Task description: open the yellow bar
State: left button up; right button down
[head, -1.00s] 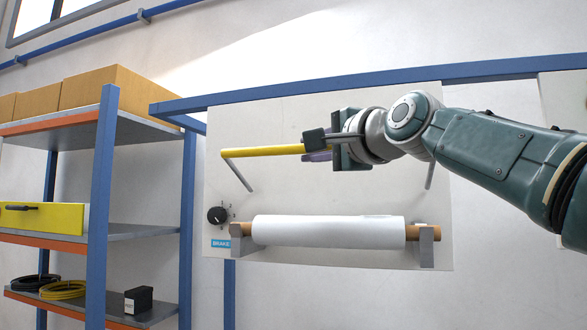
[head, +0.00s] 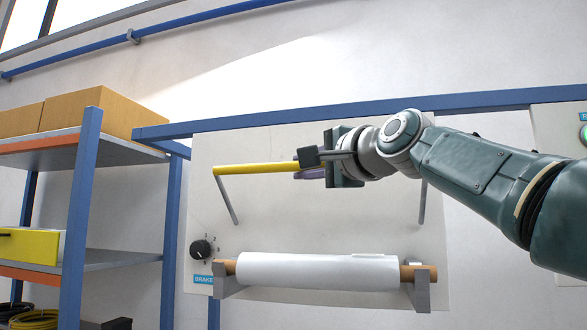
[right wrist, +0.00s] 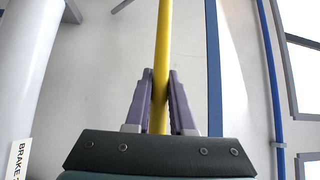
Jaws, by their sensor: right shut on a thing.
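The yellow bar (head: 255,168) spans the upper part of a pale panel, held out on grey side arms, one at its left end (head: 227,203) and one partly behind my right arm. My right gripper (head: 308,165) is shut on the bar, right of its visible middle. In the right wrist view the yellow bar (right wrist: 164,60) passes between the two purple fingers (right wrist: 160,100). The bar's right end is hidden behind my gripper and wrist in the head view. My left gripper is not in view.
Below the bar a white roll (head: 318,271) sits on a brown core in grey brackets. A black brake knob (head: 201,249) is at the panel's lower left. A blue frame (head: 300,115) runs along the panel's top. Shelves with boxes (head: 95,110) stand at left.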

jog(key=c, duration=0.8)
grip_release()
jog(key=shift+o, duration=0.2)
jog(key=b+v, duration=0.8)
jog(key=v, duration=0.2)
